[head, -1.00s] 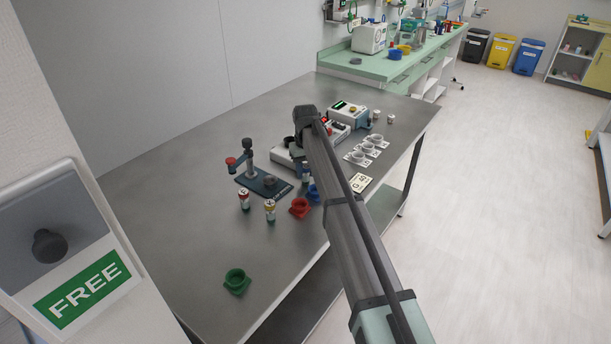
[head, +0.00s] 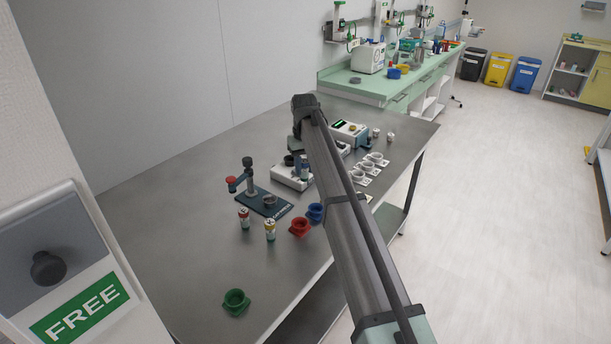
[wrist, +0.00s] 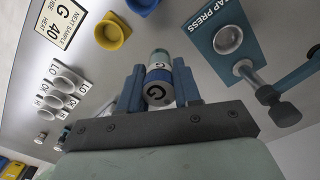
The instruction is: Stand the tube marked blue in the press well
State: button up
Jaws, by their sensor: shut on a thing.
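My gripper (wrist: 158,88) is shut on a white tube (wrist: 157,72) with a blue band and a dark letter G on its end. In the head view this tube (head: 305,170) shows small below my arm, held above the table. The cap press has a dark blue base (head: 262,204), a grey post and a side arm with a red knob. Its round well (head: 269,200) looks empty. In the wrist view the press base (wrist: 232,55) and well (wrist: 228,40) lie right of the tube, apart from it. My arm hides part of the scene behind it.
Two other tubes (head: 244,219) (head: 270,230) stand before the press. Red (head: 299,227), blue (head: 315,213) and green (head: 236,301) cups stand nearby; the wrist view shows a yellow cup (wrist: 112,31). White labelled holders (head: 369,167) stand at right. The table's left is clear.

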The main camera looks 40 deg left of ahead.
jog(key=s+a+f, duration=0.1)
jog(key=s+a, duration=0.7)
jog(key=shift+s+f, duration=0.15)
jog(key=shift+s, duration=0.25)
jog(key=shift+d, duration=0.1)
jog(key=shift+f, duration=2.85)
jog(key=shift+f, duration=0.55)
jog(key=o, duration=0.7)
jog(key=shift+o, duration=0.2)
jog(key=shift+r, duration=0.1)
notch_tip(320, 180, up, 11)
